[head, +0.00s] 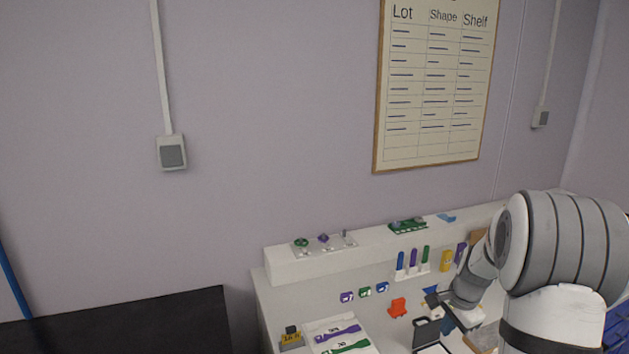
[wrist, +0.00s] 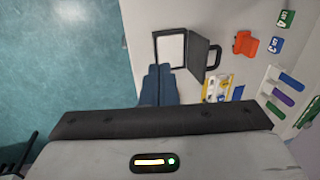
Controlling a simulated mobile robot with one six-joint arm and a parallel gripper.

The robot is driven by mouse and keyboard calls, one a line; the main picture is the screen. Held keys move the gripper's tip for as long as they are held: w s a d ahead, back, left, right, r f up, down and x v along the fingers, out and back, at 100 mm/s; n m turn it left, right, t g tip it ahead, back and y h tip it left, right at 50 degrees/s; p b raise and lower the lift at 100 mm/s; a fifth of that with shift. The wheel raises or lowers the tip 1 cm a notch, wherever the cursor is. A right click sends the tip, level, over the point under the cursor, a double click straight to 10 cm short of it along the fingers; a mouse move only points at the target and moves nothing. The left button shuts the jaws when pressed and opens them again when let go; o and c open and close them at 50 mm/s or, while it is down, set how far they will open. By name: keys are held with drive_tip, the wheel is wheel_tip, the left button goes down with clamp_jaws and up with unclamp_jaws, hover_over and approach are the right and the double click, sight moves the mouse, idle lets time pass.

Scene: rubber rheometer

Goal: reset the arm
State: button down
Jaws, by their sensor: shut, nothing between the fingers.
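My arm reaches in from the right of the head view, bent down over the white bench. My gripper (wrist: 158,70) shows in the wrist view as two dark blue fingers pressed together with nothing between them. Its fingertips are near the lower edge of an open black-framed case (wrist: 156,49) with a pale inside. I cannot tell the height between them. In the head view my gripper is small and partly merged with the dark things around it.
A red-orange holder (head: 398,307) and a rack of blue, purple and green tools (head: 413,262) stand on the bench (head: 262,300). Small coloured tags, a yellow item (head: 446,261) and white trays with purple and green shapes are nearby.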

drive_tip(key=s+a+r+n+b, duration=0.1)
drive_tip(key=s+a+r+n, duration=0.35)
drive_tip(key=a, duration=0.25)
drive_tip(key=s+a+r+n+b, duration=0.1)
drive_tip(key=s+a+n, duration=0.2)
drive_tip(key=s, duration=0.4)
drive_tip(key=s+a+r+n+b, duration=0.1)
drive_tip(key=s+a+r+n, duration=0.1)
drive_tip(key=s, duration=0.5)
drive_tip(key=s+a+r+n+t+b, duration=0.1)
drive_tip(key=s+a+n, duration=0.3)
drive_tip(key=s, duration=0.3)
drive_tip(key=shift+a+r+h, duration=0.2)
drive_tip(key=shift+a+h, duration=0.2)
drive_tip(key=shift+a, duration=0.1)
